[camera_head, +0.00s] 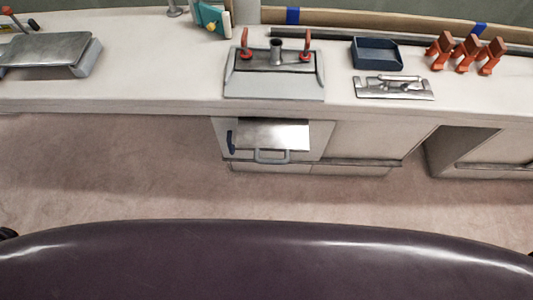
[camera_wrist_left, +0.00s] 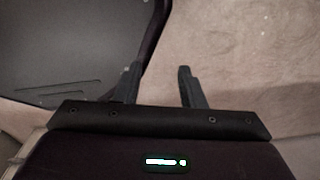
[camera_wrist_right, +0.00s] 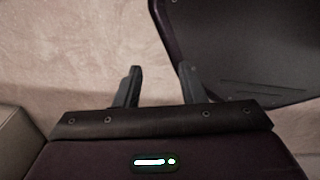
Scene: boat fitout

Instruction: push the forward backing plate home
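I cannot tell for certain which part is the forward backing plate. A flat silver metal plate (camera_head: 380,92) with cut-outs lies on the counter, right of centre. Left of it stands a grey fixture (camera_head: 275,86) with two red-handled parts (camera_head: 246,45) and a short metal cylinder (camera_head: 276,50). My left gripper (camera_wrist_left: 156,82) is open and empty in the left wrist view, over the floor beside my base. My right gripper (camera_wrist_right: 160,82) is open and empty in the right wrist view, also over the floor. Neither gripper shows in the head view, and both are away from the counter.
The counter (camera_head: 160,85) also holds a blue tray (camera_head: 377,56), several orange clamp-like pieces (camera_head: 465,52), a metal-topped box (camera_head: 48,50) and a teal-and-yellow item (camera_head: 211,20). Below it, a metal-topped unit with a grey handle (camera_head: 271,157) juts out. The floor (camera_head: 110,170) before the counter is clear.

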